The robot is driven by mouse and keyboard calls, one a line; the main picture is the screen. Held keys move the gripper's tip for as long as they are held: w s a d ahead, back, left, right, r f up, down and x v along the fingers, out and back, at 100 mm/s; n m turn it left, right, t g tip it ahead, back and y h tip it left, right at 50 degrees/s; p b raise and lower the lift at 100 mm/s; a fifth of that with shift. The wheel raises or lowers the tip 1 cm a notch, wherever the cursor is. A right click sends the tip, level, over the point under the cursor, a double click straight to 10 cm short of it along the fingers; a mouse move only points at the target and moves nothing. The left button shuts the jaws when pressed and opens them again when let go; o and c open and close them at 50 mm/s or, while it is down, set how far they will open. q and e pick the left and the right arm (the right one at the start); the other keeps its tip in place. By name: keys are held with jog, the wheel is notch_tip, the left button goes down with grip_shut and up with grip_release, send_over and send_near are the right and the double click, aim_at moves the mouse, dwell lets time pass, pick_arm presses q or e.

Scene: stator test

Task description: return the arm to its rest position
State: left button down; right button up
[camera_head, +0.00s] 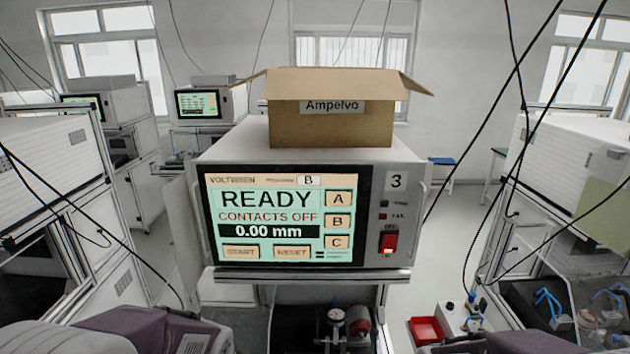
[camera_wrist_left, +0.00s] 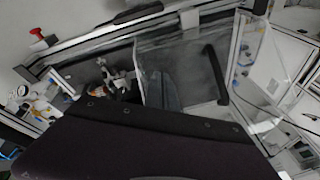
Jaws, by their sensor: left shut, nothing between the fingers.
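My left gripper (camera_wrist_left: 150,115) fills the bottom of the left wrist view as a broad dark block with small bolts along its front edge. In the head view, purple-and-grey parts of my arms show low at the left and right edges, apart from the test unit (camera_head: 408,230). No fingers of either gripper show there. The test unit's screen (camera_head: 280,215) reads READY, CONTACTS OFF, 0.00 mm. A red switch (camera_head: 388,242) is on its right side.
An open cardboard box (camera_head: 330,125) labelled Ampelvo stands on the unit. Below it are a dial gauge (camera_head: 336,315) and, to the right, a red tray (camera_head: 425,330). White machines stand left and right. Dark cables hang across both sides. The wrist view shows a frame with a black handle (camera_wrist_left: 215,72).

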pick_arm(q)
jog(key=s+a+n, duration=0.1)
jog(key=s+n, duration=0.4)
jog(key=n, duration=0.1)
jog(key=s+d+f+g+b, duration=0.1)
jog(key=s+f+g+b, duration=0.1)
jog(key=f+b, duration=0.6)
notch_tip(320, 180, down, 2)
jog(key=shift+s+f+h+b, duration=0.1)
jog(key=shift+s+h+b, duration=0.3)
jog(key=shift+s, duration=0.1)
jog(key=shift+w, duration=0.15)
dwell(0.7)
